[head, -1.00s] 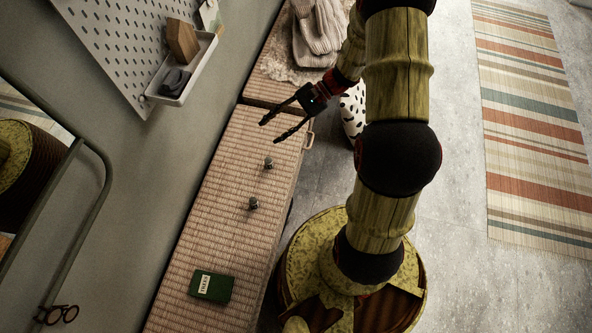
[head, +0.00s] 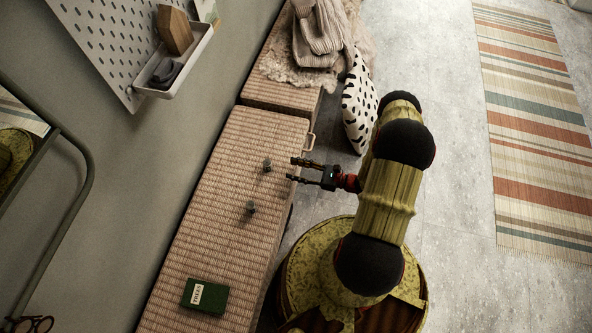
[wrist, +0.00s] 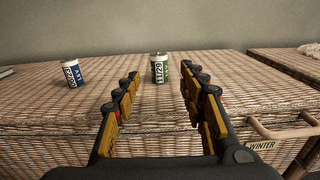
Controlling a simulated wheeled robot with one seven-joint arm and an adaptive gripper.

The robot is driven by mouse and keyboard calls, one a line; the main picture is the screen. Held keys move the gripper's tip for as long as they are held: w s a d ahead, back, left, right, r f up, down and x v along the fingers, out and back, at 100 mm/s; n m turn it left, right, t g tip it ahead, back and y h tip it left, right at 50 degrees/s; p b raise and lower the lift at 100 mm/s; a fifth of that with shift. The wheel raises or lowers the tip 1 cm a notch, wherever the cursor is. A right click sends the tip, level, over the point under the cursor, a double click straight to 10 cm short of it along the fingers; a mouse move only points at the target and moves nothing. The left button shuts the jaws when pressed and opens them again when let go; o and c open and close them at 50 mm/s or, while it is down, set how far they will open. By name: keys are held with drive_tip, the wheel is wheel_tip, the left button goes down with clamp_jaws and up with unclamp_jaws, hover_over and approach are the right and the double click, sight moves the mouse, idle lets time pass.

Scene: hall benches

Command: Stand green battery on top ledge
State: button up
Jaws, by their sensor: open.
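The green-banded battery (wrist: 160,68) stands upright on the woven bench top, centred between my fingers in the wrist view. In the head view it is the small upright thing (head: 267,167) just left of my fingertips. A blue-banded battery (wrist: 74,73) stands to its left in the wrist view, and lower down in the head view (head: 250,208). My gripper (head: 294,169) is open and empty at the bench's front edge, pointing at the green battery with a gap between. A pale ledge (head: 180,72) on the pegboard holds a wooden block and a dark item.
A green book or box (head: 204,295) lies on the near end of the woven bench (head: 225,245). A handle (wrist: 287,130) with a WINTER tag sticks out at the front. A spotted cushion (head: 359,105) stands beyond. The bench around the batteries is clear.

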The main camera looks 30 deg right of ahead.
drive_tip(key=shift+x, duration=4.9)
drive_tip(key=shift+s+a+r, duration=0.1)
drive_tip(key=shift+r, duration=0.05)
drive_tip(key=shift+c, duration=0.6)
clamp_jaws()
drive_tip(key=shift+r, duration=0.3)
drive_tip(key=shift+r+p, duration=1.2)
drive_tip(key=shift+r, duration=0.45)
drive_tip(key=v, duration=1)
drive_tip(key=shift+b, duration=0.3)
